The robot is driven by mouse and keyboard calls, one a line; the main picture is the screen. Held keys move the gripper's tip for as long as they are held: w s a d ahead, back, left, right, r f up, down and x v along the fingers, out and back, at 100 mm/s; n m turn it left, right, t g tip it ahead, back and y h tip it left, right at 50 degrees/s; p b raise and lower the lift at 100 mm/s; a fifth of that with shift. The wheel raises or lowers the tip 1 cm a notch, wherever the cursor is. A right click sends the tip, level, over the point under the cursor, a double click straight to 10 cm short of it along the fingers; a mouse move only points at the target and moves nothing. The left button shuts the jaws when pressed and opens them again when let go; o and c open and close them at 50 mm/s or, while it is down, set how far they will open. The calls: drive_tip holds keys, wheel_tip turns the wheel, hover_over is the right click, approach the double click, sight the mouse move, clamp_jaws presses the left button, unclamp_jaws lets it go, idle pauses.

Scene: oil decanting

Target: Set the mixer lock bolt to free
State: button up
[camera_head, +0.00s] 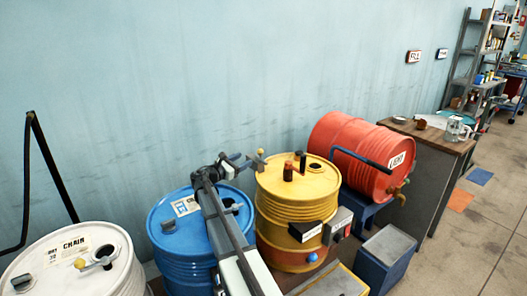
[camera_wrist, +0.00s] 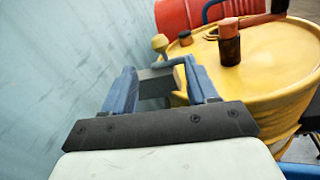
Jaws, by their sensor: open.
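A small yellow ball knob (camera_head: 260,152) stands at the left rim of the yellow drum (camera_head: 290,205); it may belong to the mixer lock bolt, but no label on it is readable. In the wrist view the knob (camera_wrist: 159,42) is just beyond my fingertips. My gripper (camera_head: 243,163) is open at the drum's upper left edge. In the wrist view a grey block with a tan end (camera_wrist: 178,74) shows between my blue fingers (camera_wrist: 160,75); I cannot tell whether they touch it. The lower part of the knob is partly hidden.
A dark brown bottle-like part (camera_head: 288,172) and a black post (camera_head: 302,160) stand on the yellow drum. A control box (camera_head: 338,226) is on its front. A blue drum (camera_head: 168,225) and white drum (camera_head: 110,270) are left, a red drum (camera_head: 350,140) right.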

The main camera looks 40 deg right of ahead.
drive_tip(key=w+d, duration=0.2)
drive_tip(key=d, duration=1.1)
drive_tip(key=shift+w+d, duration=0.2)
drive_tip(key=shift+w, duration=0.1)
drive_tip(key=shift+c, duration=0.4)
clamp_jaws()
